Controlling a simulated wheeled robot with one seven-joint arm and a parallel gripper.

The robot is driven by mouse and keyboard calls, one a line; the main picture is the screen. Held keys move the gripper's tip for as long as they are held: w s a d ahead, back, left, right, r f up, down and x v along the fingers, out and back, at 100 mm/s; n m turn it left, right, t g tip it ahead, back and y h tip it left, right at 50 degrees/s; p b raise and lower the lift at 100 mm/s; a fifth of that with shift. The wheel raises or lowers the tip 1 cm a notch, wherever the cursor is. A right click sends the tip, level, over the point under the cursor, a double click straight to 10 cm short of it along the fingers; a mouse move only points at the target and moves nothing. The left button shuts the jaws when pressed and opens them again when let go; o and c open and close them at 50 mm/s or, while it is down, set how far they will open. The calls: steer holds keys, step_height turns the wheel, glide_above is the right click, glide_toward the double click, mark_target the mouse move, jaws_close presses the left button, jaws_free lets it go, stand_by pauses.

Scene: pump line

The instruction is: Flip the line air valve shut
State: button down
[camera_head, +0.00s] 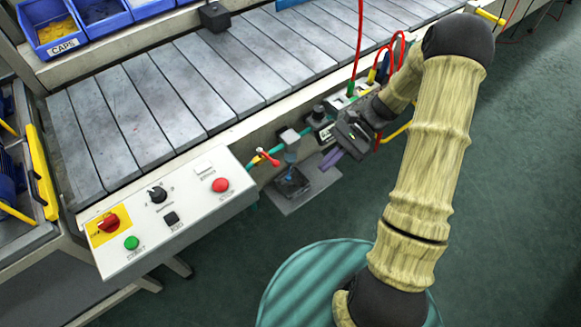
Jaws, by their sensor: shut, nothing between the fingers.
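The line air valve (268,157) is a small fitting with a red lever, on a teal air line at the front edge of the conveyor, just right of the control panel. Its lever appears to slant down to the right, across the run of the line, but it is too small to be sure. My gripper (330,159) is right of the valve, apart from it, with its purple fingers shut and empty, pointing down and left. A grey filter unit (290,138) stands between valve and gripper.
The control panel (165,212) with red, green and black controls is left of the valve. A grey plate (299,195) juts out below the filter unit. Red hoses (358,45) rise behind my gripper. The slatted conveyor (150,95) is clear; open floor lies right.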

steer(key=w+d+f+m+t+y+b, duration=0.2)
steer(key=w+d+f+m+y+b, duration=0.1)
steer(key=f+y, duration=0.5)
steer(key=w+d+m+y, duration=0.1)
steer(key=w+m+y, duration=0.1)
steer(key=w, duration=0.1)
steer(key=shift+m+t+b, duration=0.4)
steer(key=shift+w, duration=0.1)
glide_toward(268, 157)
steer(key=s+a, duration=0.3)
steer(key=shift+a+r+p, duration=0.25)
steer(key=shift+r+p, duration=0.05)
steer(key=shift+r, duration=0.05)
steer(key=shift+r, duration=0.1)
